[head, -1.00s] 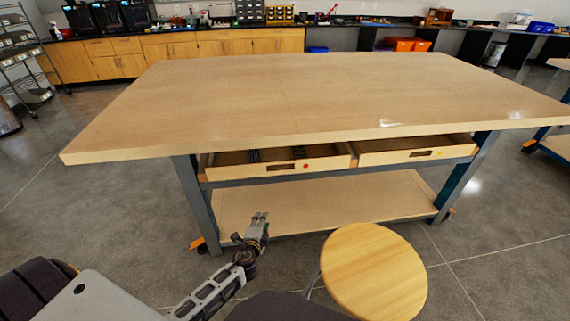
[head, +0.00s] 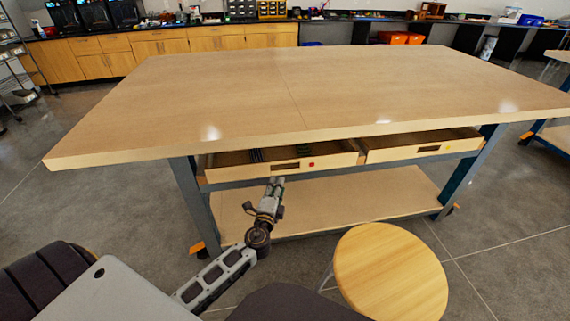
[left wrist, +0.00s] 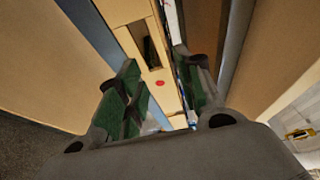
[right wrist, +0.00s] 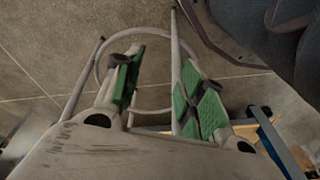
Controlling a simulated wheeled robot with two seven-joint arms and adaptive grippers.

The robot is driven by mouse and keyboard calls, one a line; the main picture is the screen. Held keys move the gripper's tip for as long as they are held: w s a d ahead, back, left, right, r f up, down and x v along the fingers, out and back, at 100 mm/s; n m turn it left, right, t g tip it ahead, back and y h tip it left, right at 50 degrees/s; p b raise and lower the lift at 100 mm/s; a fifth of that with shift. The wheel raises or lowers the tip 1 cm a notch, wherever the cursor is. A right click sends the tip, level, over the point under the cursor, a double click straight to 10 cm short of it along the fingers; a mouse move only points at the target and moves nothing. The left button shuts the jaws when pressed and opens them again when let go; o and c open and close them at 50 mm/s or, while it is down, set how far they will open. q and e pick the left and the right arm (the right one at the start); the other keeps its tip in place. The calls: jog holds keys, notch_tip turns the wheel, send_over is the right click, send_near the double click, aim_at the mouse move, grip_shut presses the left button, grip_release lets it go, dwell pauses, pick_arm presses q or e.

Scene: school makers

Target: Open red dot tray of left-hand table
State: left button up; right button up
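The red dot tray (head: 330,159) is the left of two wooden trays under the tabletop, and it stands partly pulled out. Its front has a dark slot handle and a red dot (head: 311,163); dark and green items show inside. My left gripper (head: 275,182) is just below and in front of the tray front. In the left wrist view, my left gripper (left wrist: 158,95) is open and empty, with the red dot and slot of the tray front (left wrist: 140,22) beyond its fingers. My right gripper (right wrist: 158,85) is open and empty over the floor, near the stool's legs.
The yellow dot tray (head: 418,149) to the right is also partly out. The table (head: 290,90) has a bare top and a lower shelf (head: 330,203). A round wooden stool (head: 390,275) stands close in front at the right. Another table (head: 550,128) is at far right.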

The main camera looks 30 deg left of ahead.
aim_at(285, 162)
pick_arm(q)
jog(key=shift+w+a, duration=0.1)
jog(key=shift+b+x, duration=0.3)
jog(key=shift+x, duration=6.45)
jog(key=shift+c, duration=0.3)
jog(key=shift+f, duration=0.1)
grip_shut()
